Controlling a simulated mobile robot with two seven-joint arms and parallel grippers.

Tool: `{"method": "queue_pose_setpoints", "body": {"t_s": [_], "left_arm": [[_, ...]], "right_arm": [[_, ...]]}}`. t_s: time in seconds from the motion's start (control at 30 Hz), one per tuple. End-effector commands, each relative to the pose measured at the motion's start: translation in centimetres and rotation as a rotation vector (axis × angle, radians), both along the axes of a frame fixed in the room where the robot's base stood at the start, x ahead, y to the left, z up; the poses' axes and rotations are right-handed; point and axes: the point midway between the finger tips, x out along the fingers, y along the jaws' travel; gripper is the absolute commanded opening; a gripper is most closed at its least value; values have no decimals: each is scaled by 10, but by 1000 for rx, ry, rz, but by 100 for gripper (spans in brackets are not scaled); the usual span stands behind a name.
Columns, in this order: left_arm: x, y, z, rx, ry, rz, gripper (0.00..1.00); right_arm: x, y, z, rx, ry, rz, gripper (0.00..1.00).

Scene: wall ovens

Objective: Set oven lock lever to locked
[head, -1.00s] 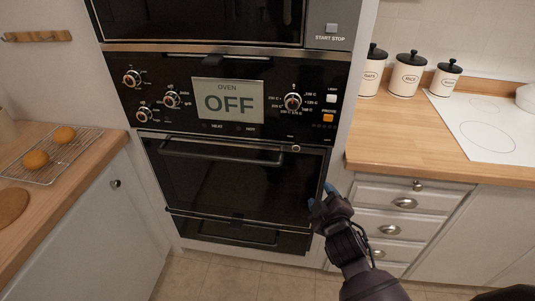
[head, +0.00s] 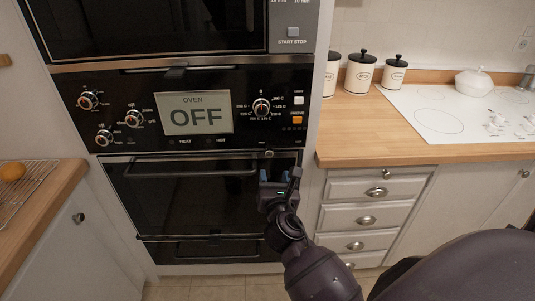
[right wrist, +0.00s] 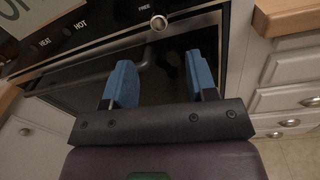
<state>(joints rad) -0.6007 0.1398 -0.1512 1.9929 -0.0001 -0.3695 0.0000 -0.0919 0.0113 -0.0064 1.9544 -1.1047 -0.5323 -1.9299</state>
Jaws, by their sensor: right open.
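The oven lock lever shows as a small round metallic knob (head: 268,154) at the upper right edge of the oven door (head: 190,195). In the right wrist view the knob (right wrist: 158,22) sits just below the word FREE. Its LOCK end is not readable. My right gripper (head: 278,177) is open and empty, just below the knob in the head view. In the right wrist view its two blue fingers (right wrist: 160,68) stand apart with the knob beyond and between them, not touching it. My left gripper is not in view.
The oven handle (head: 190,171) runs along the door top, left of my right gripper. The display (head: 195,113) reads OFF among several dials. A drawer cabinet (head: 365,205) and wooden counter (head: 400,150) flank the oven on the right.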

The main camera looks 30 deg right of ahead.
Motion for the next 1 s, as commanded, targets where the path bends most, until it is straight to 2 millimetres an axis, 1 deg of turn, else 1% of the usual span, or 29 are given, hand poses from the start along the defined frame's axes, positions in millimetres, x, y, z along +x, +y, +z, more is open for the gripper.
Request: {"method": "queue_pose_setpoints", "body": {"t_s": [0.17, 0.5, 0.6, 0.8, 1.0], "left_arm": [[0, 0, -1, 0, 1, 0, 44], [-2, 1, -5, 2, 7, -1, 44], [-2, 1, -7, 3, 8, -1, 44], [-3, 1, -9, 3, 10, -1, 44], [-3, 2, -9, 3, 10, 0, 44]], "right_arm": [[14, -7, 1, -2, 0, 2, 52], [65, -34, 0, -1, -1, 2, 52], [77, -40, 0, 0, 0, 2, 52], [91, -48, 0, 2, 0, 1, 52], [95, -50, 0, 2, 0, 2, 52]]}}
